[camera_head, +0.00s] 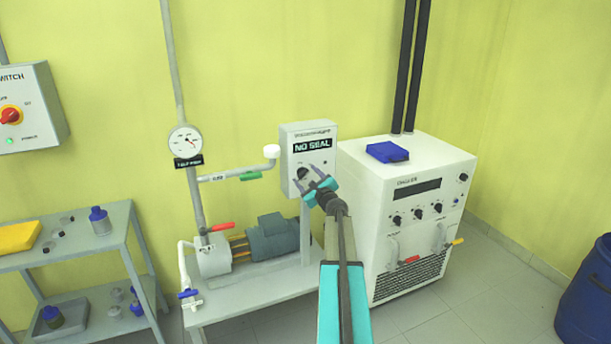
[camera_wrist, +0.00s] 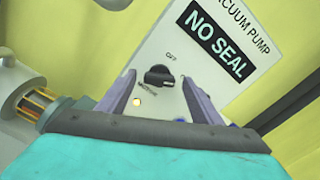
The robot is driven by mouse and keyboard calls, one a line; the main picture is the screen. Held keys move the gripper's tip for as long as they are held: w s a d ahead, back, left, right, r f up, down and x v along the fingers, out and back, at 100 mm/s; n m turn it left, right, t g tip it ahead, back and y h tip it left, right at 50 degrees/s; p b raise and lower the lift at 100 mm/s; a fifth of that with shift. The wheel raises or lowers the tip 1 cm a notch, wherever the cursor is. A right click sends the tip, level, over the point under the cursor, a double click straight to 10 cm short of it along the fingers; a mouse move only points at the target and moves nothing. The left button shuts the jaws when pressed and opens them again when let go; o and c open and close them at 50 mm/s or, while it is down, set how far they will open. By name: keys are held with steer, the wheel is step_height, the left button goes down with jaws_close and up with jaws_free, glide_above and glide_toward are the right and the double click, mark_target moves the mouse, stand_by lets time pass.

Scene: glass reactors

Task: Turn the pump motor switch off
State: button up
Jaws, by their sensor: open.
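The pump motor switch is a black rotary knob (camera_wrist: 158,75) on the front of a pale vacuum pump control box (camera_head: 308,135). In the wrist view it has an "OFF" label above it and a small pale lit lamp (camera_wrist: 137,102) at its lower left. I cannot tell which mark the knob points to. My gripper (camera_head: 313,177) is open in front of the box's lower part. In the wrist view its two fingers (camera_wrist: 157,80) stand on either side of the knob, with visible gaps. Whether the fingertips reach the knob's depth is unclear.
Below the box, a pump with a motor (camera_head: 273,238) sits on a grey bench. A white chiller cabinet (camera_head: 410,205) with a blue item (camera_head: 387,152) on top stands close at the right. A pressure gauge (camera_head: 185,141) and pipes are at the left. A blue drum (camera_head: 587,300) stands far right.

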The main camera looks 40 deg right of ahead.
steer(key=shift+w+d, duration=0.25)
steer(key=shift+w, duration=0.35)
steer(key=shift+c, duration=0.2)
steer(key=c, duration=1)
steer(key=shift+s+d, duration=0.1)
